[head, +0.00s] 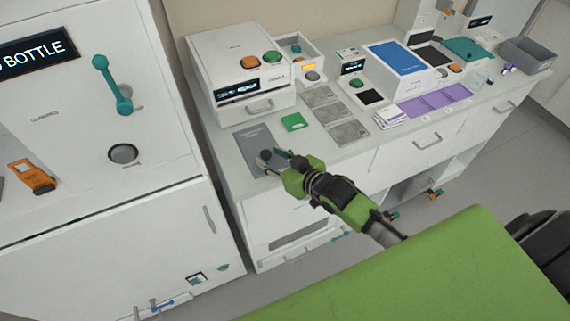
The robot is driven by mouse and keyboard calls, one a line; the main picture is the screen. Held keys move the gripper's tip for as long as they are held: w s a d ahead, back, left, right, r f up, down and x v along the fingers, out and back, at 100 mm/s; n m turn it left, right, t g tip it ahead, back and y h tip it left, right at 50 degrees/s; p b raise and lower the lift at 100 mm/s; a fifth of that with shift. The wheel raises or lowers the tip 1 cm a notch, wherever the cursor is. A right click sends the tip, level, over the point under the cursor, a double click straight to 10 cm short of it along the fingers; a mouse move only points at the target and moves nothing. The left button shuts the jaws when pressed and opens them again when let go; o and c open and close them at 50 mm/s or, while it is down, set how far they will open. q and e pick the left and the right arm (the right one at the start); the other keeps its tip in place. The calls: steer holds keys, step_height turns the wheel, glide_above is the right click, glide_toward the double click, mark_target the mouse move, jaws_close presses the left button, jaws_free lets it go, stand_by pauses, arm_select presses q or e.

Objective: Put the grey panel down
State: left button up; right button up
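The grey panel (252,137) is a dark grey rectangle with a small dark round knob (266,155) near its front end. It appears to lie flat on the white counter (224,143), close to the front edge, left of a small green box. My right gripper (268,157) is at the knob, with its two fingertips apart on either side of it. I cannot tell whether the fingers press on the knob or stand clear of it. The gripper partly covers the panel's front corner. My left gripper is not in view.
A white machine (238,75) with a display stands behind the panel. The green box (294,122) and several grey plates (333,113) lie to its right.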

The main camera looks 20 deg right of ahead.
steer(key=b+v, duration=0.1)
steer(key=v, duration=0.9)
steer(key=shift+s+r, duration=0.2)
steer(key=shift+s, duration=0.05)
steer(key=shift+d, duration=0.1)
steer(key=s+d+f+m+g+h, duration=0.1)
steer(key=s+d+f+g, duration=0.15)
steer(key=f, duration=0.75)
steer(key=s+d+f+g+h, duration=0.1)
steer(key=s+d+f, duration=0.2)
steer(key=f, duration=0.7)
steer(key=s+d+f+m+g+h, duration=0.1)
steer(key=s+d+f+g+h, duration=0.15)
steer(key=f, duration=0.75)
steer(key=s+a+f+g, duration=0.2)
steer(key=s+f, duration=0.5)
steer(key=s, duration=0.3)
steer(key=s+a+f+g, duration=0.2)
steer(key=s+f, duration=0.5)
steer(key=s, duration=0.4)
steer(key=s+a+f+n+g, duration=0.1)
steer(key=s+a+f+g, duration=0.1)
steer(key=s+f, duration=0.5)
steer(key=s, duration=0.3)
steer(key=shift+s+a, duration=0.15)
steer(key=shift+s, duration=0.05)
steer(key=shift+f+y+b, duration=0.15)
steer(key=shift+y+b, duration=0.1)
steer(key=shift+b, duration=0.1)
